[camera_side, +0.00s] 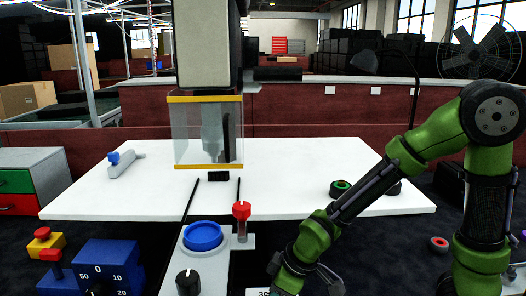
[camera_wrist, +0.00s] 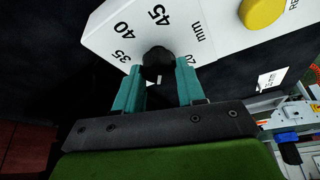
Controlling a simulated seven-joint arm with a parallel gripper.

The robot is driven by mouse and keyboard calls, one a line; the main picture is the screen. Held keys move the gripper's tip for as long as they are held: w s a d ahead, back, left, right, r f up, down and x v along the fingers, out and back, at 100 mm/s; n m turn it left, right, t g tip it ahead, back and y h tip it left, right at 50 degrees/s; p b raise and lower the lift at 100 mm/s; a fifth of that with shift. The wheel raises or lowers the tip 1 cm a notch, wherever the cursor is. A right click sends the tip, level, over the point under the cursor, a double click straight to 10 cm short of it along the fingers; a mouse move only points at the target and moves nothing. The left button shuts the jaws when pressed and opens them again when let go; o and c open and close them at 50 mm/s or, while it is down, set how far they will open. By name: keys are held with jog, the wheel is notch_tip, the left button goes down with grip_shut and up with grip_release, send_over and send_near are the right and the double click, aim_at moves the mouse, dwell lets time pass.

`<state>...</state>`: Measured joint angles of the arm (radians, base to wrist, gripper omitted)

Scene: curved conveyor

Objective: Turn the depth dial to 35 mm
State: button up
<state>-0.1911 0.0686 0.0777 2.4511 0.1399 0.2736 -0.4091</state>
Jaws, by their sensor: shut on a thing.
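In the wrist view the depth dial's black knob (camera_wrist: 157,62) stands on a white plate (camera_wrist: 105,30) printed with 35, 40, 45, "mm" and a partly hidden 20. My gripper (camera_wrist: 156,75) has its two teal fingers on either side of the knob and is shut on it. The 35 is to the left of the knob, and 40 and 45 are above it. A small pale mark shows just below the knob; I cannot tell whether it is the pointer, so the setting is unclear. In the side view my green arm reaches down to the bottom edge, and the fingers are not clear there.
A yellow button (camera_wrist: 262,12) is on the white panel. In the side view, a blue scale box (camera_side: 105,255), a separate black knob (camera_side: 188,283), a blue round button (camera_side: 203,236) and a red-topped post (camera_side: 241,212) stand left of my arm. A white table (camera_side: 290,180) lies behind.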

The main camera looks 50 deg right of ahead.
jog(key=m+h, duration=0.1)
jog(key=m, duration=0.3)
jog(key=shift+s+a, duration=0.1)
jog(key=shift+a, duration=0.05)
jog(key=m+h, duration=0.2)
jog(key=m, duration=0.2)
jog(key=m+h, duration=0.1)
jog(key=m, duration=0.2)
jog(key=shift+a+m, duration=0.15)
jog(key=shift+m, duration=0.25)
jog(key=shift+m+g+h, duration=0.7)
jog(key=shift+m+g, duration=0.1)
jog(key=shift+m, duration=1)
jog(key=o, duration=1.1)
jog(key=shift+c, duration=0.2)
